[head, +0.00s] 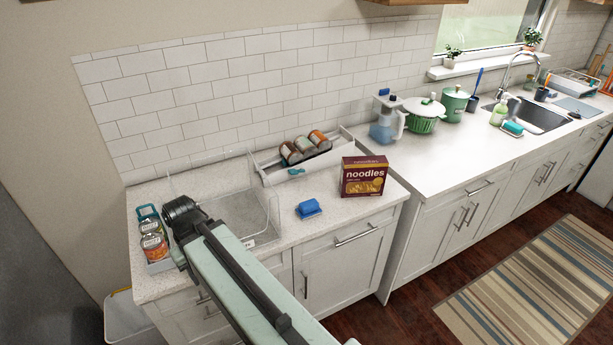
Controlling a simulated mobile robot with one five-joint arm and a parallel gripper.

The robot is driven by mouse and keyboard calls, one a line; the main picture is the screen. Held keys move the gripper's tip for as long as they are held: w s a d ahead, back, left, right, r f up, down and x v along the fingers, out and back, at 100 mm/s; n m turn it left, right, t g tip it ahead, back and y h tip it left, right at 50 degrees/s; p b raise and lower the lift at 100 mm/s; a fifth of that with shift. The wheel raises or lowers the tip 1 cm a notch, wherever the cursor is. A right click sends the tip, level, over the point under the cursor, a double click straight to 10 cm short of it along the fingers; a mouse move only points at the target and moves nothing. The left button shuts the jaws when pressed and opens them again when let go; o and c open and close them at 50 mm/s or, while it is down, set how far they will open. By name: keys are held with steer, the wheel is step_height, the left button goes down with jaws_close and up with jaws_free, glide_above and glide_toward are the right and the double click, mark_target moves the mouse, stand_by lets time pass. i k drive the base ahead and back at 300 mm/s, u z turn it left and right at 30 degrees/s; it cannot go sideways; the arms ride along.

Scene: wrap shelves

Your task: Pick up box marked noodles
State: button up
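The box marked noodles (364,177) is dark maroon with cream lettering and a yellowish picture on its front. It stands upright on the light speckled counter, near the counter's right front corner. My arm reaches up from the bottom of the head view toward the left part of the counter. Its dark end, my gripper (181,217), is in front of a clear-sided bin, well to the left of the noodles box and apart from it. The fingertips do not show clearly, so I cannot tell whether it is open or shut.
A blue object (308,208) lies left of the box. Behind it is a rack (301,152) holding several cans. A clear-sided bin (243,213) stands on the left, with jars (153,240) beside it.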

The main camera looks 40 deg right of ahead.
mark_target(359, 175)
steer(key=u, duration=2.35)
steer(key=k, duration=2.85)
steer(key=z, duration=0.9)
